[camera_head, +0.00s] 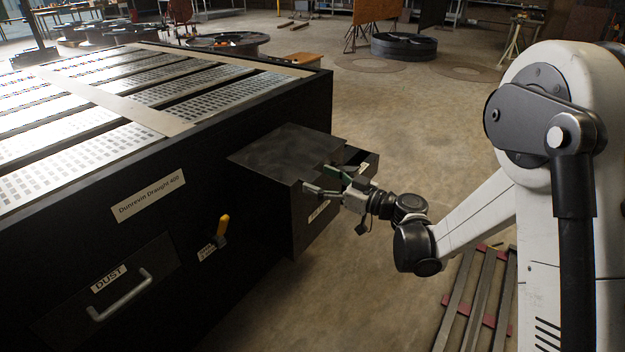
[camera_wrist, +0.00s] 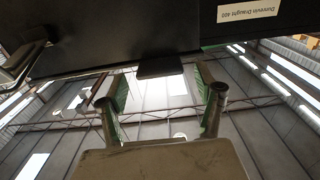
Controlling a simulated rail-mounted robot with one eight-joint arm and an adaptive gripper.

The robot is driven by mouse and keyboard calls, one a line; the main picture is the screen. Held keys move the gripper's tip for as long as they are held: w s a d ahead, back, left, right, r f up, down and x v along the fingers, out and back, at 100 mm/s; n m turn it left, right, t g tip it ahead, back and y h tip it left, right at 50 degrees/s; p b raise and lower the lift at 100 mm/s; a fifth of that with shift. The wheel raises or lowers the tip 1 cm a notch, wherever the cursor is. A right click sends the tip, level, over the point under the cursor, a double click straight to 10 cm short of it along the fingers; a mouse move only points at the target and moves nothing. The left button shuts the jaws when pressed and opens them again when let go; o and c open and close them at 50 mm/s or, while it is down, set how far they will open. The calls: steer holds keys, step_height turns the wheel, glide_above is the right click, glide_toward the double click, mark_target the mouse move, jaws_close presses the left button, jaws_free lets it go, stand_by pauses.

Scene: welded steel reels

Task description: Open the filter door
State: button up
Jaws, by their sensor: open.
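The filter box (camera_head: 290,150) is a black box on the right end of the large black draught table. Its front face carries a white label (camera_head: 318,211), partly hidden and unreadable. A dark edge (camera_head: 371,158) shows behind my gripper; I cannot tell whether the door stands ajar. My gripper (camera_head: 335,178) is open at the upper part of this front face. In the wrist view, its green-padded fingers (camera_wrist: 160,78) are spread, with a dark tab (camera_wrist: 160,67), perhaps the door's handle, between or just beyond the tips. I cannot tell whether they touch.
The draught table (camera_head: 150,140) fills the left, with slatted metal on top. A dust drawer handle (camera_head: 120,295) and a yellow lever (camera_head: 223,225) are on its front. A steel rack (camera_head: 470,300) lies on the floor at right. Floor beyond the filter box is open.

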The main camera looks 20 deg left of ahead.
steer(key=shift+x, duration=1.35)
jaws_close()
steer(key=shift+r, duration=0.15)
